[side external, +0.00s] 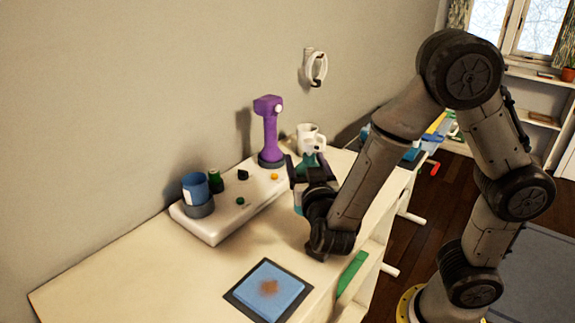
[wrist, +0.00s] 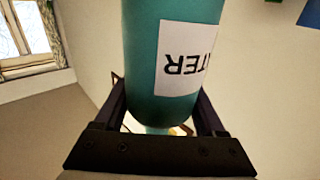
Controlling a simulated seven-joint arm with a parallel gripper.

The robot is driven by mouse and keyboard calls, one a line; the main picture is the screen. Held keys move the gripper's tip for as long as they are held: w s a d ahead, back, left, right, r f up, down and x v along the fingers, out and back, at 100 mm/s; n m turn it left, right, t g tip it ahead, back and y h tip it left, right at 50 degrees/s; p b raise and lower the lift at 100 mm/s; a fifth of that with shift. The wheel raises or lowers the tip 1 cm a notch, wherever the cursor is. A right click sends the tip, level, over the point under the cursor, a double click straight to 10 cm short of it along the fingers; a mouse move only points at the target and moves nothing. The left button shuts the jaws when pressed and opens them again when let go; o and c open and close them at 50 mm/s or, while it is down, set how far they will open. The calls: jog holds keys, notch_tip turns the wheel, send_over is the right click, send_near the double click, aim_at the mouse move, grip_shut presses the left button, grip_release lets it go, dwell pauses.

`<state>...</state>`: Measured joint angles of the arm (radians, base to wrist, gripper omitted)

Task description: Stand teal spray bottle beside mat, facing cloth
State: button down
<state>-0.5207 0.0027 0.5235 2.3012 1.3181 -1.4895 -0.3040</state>
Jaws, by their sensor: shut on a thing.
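The teal spray bottle (wrist: 140,60) fills the middle of the wrist view, with a white label whose letters "TER" read upside down. My gripper (wrist: 161,112) is shut on it, one finger on each side. In the side view the bottle (side external: 311,161) looks about upright at the far part of the table, partly hidden by my gripper (side external: 303,176); I cannot tell whether its base touches the table. A blue cloth (side external: 254,281) with a brown stain lies on the dark-edged mat (side external: 236,300) near the front, well apart from the bottle.
Bare tabletop (side external: 150,270) lies left of the mat.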

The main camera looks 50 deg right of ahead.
jog(key=shift+s+a+r, duration=0.1)
jog(key=shift+s+r, duration=0.2)
jog(key=shift+s, duration=0.3)
jog(key=shift+s+a+r, duration=0.1)
jog(key=shift+s+r, duration=0.15)
jog(key=shift+s, duration=0.35)
jog(key=w+a+n+t+y, duration=0.3)
jog(key=a+n+t+y, duration=0.2)
jog(key=a+n+y, duration=0.75)
jog(key=s+a+n+g+y, duration=0.55)
jog(key=s+a+y, duration=0.7)
jog(key=a, duration=0.25)
jog(key=w+a+f, duration=1)
jog(key=f, duration=0.2)
jog(key=shift+w+f+y, duration=0.2)
jog(key=shift+f+y, duration=0.1)
jog(key=shift+f, duration=0.05)
jog(key=shift+a+t, duration=0.1)
jog(key=shift+t, duration=0.15)
